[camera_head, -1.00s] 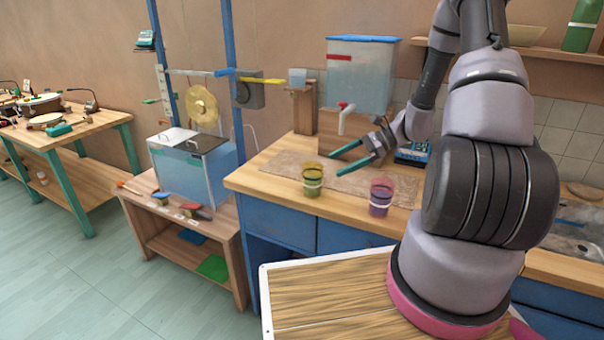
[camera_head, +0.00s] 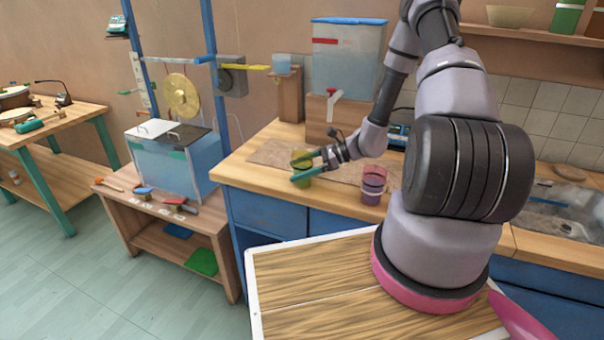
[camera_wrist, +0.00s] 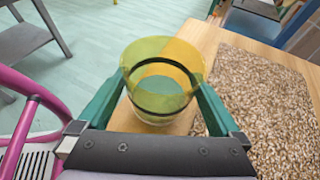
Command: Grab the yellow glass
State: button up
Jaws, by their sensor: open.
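The yellow glass (camera_head: 302,168) stands on the wooden counter, near its front left part. It is see-through yellow-green with a dark band. In the wrist view the yellow glass (camera_wrist: 160,85) fills the space between my two green fingers. My gripper (camera_head: 306,168) is at the glass in the head view, with its fingers around it and partly hiding it. In the wrist view my gripper (camera_wrist: 160,95) is open, one finger on each side of the glass. I cannot tell whether either finger touches it.
A pink-purple glass (camera_head: 373,184) stands to the right on the counter. A speckled mat (camera_wrist: 265,100) lies beside the yellow glass. A water tank with a red-handled tap (camera_head: 333,108) stands behind. The counter's edge (camera_head: 240,185) is close on the left.

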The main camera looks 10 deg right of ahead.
jog(key=shift+x, duration=1)
jog(key=shift+c, duration=0.3)
jog(key=c, duration=1.5)
grip_shut()
jog(key=shift+r, duration=0.15)
